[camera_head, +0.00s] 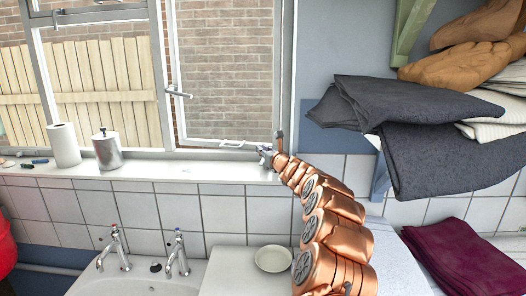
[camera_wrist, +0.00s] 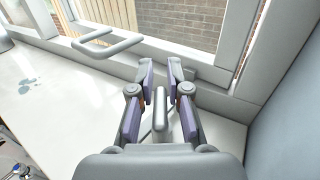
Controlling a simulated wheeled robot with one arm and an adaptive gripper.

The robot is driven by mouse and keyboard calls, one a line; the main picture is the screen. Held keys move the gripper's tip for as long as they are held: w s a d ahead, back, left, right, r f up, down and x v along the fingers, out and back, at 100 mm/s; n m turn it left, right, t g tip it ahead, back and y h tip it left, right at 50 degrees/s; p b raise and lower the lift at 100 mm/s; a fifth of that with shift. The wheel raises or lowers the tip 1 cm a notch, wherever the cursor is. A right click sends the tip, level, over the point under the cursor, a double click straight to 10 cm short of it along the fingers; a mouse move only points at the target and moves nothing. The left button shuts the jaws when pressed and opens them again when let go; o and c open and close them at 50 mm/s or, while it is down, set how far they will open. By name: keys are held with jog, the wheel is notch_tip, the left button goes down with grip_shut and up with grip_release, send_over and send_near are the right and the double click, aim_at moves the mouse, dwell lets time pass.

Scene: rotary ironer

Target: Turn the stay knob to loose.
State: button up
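My gripper (camera_head: 267,150) is at the right end of the window sill, at the lower right corner of the window. In the wrist view my gripper (camera_wrist: 161,72) has its two fingers apart. A grey rounded bar (camera_wrist: 160,118) shows between the fingers, with a gap on each side; I cannot tell whether it is the stay knob. A grey loop-shaped window handle (camera_wrist: 108,43) lies beyond and left of the fingers. This loop handle (camera_head: 232,143) also shows at the bottom of the window frame. No knob markings are readable.
A paper roll (camera_head: 64,145) and a metal canister (camera_head: 107,150) stand on the sill (camera_head: 190,171) to the left. Taps (camera_head: 177,252) and a white dish (camera_head: 273,258) are below. Folded dark cloths (camera_head: 440,140) overhang a shelf on the right. The middle sill is clear.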

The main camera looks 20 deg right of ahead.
jog(key=o, duration=0.3)
notch_tip(320, 180, up, 10)
jog(key=shift+f, duration=0.1)
dwell(0.7)
jog(key=shift+c, duration=0.2)
